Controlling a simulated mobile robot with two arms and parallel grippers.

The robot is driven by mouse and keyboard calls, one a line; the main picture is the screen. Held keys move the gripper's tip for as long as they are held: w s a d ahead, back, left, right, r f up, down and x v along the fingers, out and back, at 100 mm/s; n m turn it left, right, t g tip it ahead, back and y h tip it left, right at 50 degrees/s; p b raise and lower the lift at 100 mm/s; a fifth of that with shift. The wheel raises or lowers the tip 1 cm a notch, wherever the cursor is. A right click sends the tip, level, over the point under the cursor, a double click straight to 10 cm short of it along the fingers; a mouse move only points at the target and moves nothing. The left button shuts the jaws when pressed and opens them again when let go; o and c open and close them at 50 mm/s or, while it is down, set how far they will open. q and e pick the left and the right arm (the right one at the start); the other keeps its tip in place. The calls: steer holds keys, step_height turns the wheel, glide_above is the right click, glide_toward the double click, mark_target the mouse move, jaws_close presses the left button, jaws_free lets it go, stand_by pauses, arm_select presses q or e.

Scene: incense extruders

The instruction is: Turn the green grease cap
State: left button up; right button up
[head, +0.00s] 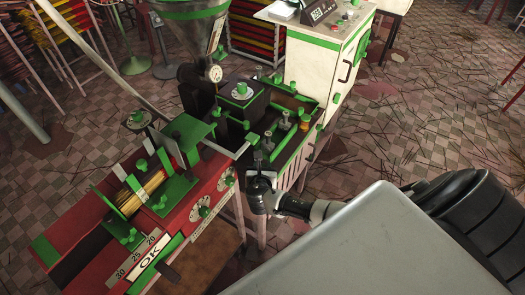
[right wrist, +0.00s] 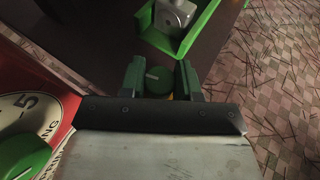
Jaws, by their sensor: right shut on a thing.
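The green grease cap (right wrist: 157,78) is round, with a pale line on its top. It shows in the right wrist view between the two green-padded fingers of my right gripper (right wrist: 158,85), which is shut on it. A bit of yellow shows just below the cap. In the head view my right gripper (head: 262,172) is at the corner where the red machine meets the green-edged tank. There the cap is too small and covered to make out clearly. My left gripper is not in view.
The red machine (head: 80,216) with green knobs and dials stands at the left. The green-edged tank (head: 291,150) holds several grey fittings. A white-and-green cabinet (head: 312,66) stands behind. Scattered sticks lie on the tiled floor (head: 430,120).

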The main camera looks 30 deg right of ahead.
steer(key=shift+r+m+g+h, duration=0.1)
steer(key=shift+m+g+h, duration=0.6)
steer(key=shift+m+h, duration=0.2)
steer(key=o, duration=0.9)
steer(key=v, duration=1)
steer(key=shift+s+a+r+p, duration=0.15)
steer(key=shift+a+p, duration=0.15)
steer(key=shift+p, duration=0.1)
